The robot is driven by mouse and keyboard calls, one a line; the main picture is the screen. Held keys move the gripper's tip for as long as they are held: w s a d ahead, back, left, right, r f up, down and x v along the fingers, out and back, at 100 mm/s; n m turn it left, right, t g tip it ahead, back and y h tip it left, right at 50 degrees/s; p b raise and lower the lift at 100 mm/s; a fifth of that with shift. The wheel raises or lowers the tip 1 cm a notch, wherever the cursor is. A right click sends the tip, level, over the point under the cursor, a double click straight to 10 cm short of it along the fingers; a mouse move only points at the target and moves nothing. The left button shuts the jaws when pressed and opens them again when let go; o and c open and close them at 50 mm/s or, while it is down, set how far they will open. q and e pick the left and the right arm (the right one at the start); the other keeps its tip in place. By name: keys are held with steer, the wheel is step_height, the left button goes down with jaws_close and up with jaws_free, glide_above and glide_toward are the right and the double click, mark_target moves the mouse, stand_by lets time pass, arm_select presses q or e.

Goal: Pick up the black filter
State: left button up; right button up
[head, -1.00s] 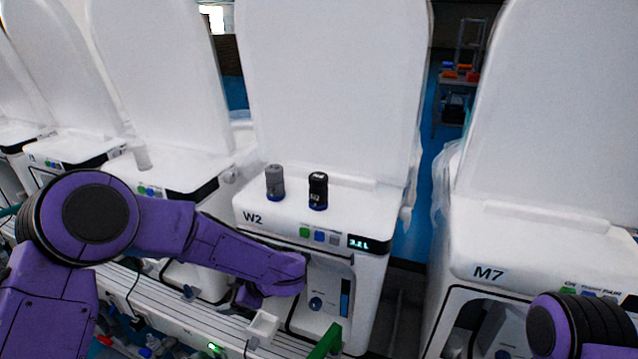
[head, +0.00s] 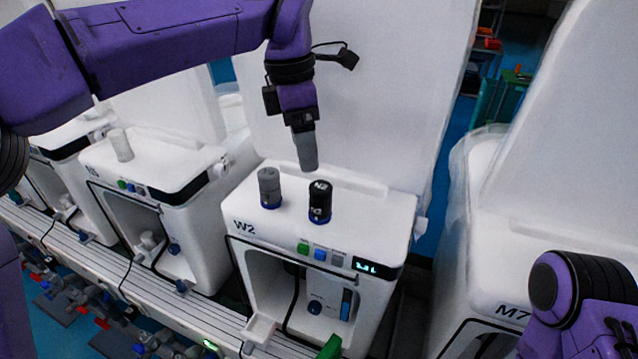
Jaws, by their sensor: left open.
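The black filter (head: 320,200) stands upright on top of the white W2 machine (head: 378,212). It has a white marking near its top and a blue ring at its base. A similar grey filter (head: 268,187) stands just to its left. My left gripper (head: 307,160) points down above the two filters, slightly left of the black one. It is open and looks apart from both; its fingers overlap edge-on, so the gap between them does not show. My right arm shows at the lower right, but its gripper is out of view.
The tall white panel (head: 390,90) of W2 rises behind the filters. A neighbouring machine (head: 165,165) to the left carries a pale cylinder (head: 121,146) on top. The M7 machine (head: 500,230) stands to the right. Bare white top lies right of the black filter.

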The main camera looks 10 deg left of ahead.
mark_target(320, 187)
arm_select(q)
steer(key=d+f, duration=0.1)
steer(key=f, duration=0.3)
steer(key=d+f, duration=0.1)
steer(key=shift+w+d+f, duration=0.2)
steer(key=shift+d+f, duration=0.15)
steer(key=shift+f, duration=0.05)
steer(key=f, duration=0.4)
steer(key=shift+d+p, duration=0.3)
steer(key=shift+w+f, duration=0.1)
steer(key=shift+f, duration=0.1)
steer(key=shift+w+a+f, duration=0.1)
steer(key=shift+w+a, duration=0.05)
steer(key=shift+a, duration=0.1)
steer(key=shift+w+a+f, duration=0.1)
steer(key=shift+w+a, duration=0.05)
steer(key=shift+a, duration=0.15)
steer(key=c, duration=1.1)
